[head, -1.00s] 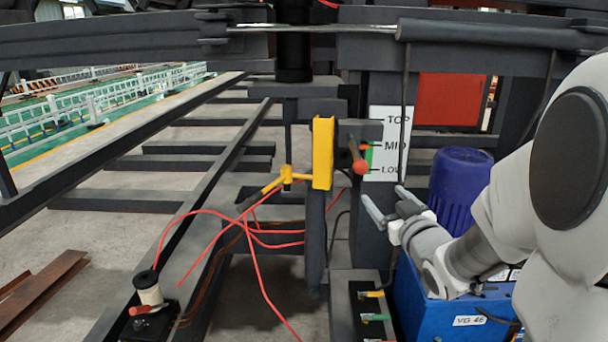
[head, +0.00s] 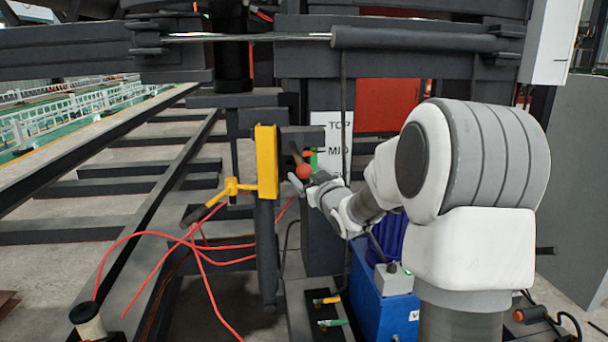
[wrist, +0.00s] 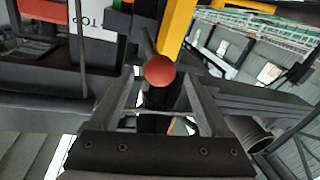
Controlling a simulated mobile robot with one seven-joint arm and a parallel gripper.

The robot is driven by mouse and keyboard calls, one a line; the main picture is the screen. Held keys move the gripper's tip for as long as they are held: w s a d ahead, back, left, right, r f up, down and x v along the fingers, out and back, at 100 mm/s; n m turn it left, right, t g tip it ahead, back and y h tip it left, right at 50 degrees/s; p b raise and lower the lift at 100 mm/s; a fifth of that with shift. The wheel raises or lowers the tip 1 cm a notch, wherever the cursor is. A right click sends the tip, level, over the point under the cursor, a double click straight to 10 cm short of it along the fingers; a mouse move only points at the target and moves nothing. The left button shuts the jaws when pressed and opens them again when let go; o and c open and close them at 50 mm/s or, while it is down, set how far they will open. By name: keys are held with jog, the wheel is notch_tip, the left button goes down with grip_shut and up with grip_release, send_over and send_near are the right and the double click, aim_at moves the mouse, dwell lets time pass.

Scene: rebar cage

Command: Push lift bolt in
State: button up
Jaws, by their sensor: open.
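A dark lever or bolt with a red-orange ball knob (head: 304,171) sticks out from the dark frame beside the yellow upright plate (head: 265,162). I cannot tell for certain which part is the lift bolt. My gripper (head: 318,184) is just right of the ball in the head view. In the wrist view the ball (wrist: 160,71) appears between the tips of my open gripper (wrist: 163,82); contact is not clear. A yellow fitting (head: 232,187) with a dark rod sits left of the plate. A white scale board (head: 338,126) marked TOP and MID stands behind, its lower part hidden by my arm.
A blue box (head: 377,300) and a dark blue rounded cover (head: 390,238) stand below my arm. Red cables (head: 200,262) loop at the left. Dark beams (head: 430,45) cross overhead. A grey panel (head: 575,190) stands at the right.

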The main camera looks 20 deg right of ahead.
jog(key=shift+w, duration=1.45)
grip_shut()
